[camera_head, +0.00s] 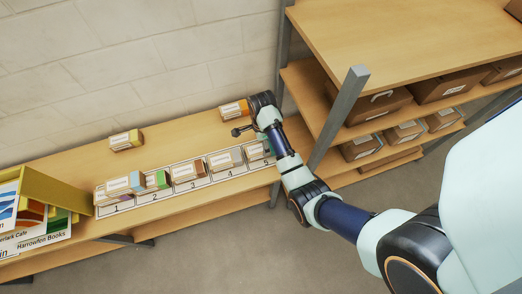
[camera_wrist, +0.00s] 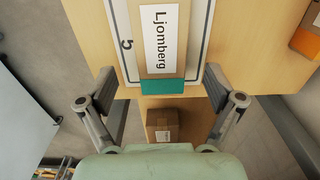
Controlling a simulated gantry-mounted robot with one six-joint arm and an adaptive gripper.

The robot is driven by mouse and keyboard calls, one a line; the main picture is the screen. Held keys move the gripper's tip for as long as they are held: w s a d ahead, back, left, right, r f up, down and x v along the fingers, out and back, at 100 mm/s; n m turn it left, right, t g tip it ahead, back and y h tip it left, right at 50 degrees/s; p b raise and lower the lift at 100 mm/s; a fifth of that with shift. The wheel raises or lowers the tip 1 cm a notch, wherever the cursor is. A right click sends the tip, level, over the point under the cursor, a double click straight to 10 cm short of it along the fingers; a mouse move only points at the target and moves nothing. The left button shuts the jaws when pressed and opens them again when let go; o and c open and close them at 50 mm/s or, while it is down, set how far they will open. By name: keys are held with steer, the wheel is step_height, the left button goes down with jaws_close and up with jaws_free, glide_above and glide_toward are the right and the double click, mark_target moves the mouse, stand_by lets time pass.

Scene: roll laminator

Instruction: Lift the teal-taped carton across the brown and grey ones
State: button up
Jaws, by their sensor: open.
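The teal-taped carton (camera_wrist: 163,87), labelled Ljomberg, lies on the numbered strip beside the 5. It also shows in the head view (camera_head: 256,150), partly hidden by my arm. My gripper (camera_wrist: 160,80) is open, with one finger on each side of the carton's teal end. No contact is visible, and the height gap cannot be told. In the head view the grey carton (camera_head: 226,159) sits at slot 4, just left of the teal-taped one. The brown carton (camera_head: 187,167) sits at slot 3.
Green (camera_head: 158,180), light-blue (camera_head: 125,185) and purple (camera_head: 102,194) cartons stand toward the strip's left end. An orange carton (camera_head: 234,110) and a yellow-brown carton (camera_head: 126,140) stand behind the strip. A shelf post (camera_head: 338,115) rises close to my arm. A yellow bin (camera_head: 52,190) stands at left.

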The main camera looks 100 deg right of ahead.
mark_target(261, 147)
step_height(261, 147, down, 5)
steer(key=shift+w+f+b, duration=0.1)
steer(key=shift+w+b, duration=0.05)
steer(key=shift+b, duration=0.55)
steer(key=c, duration=1.5)
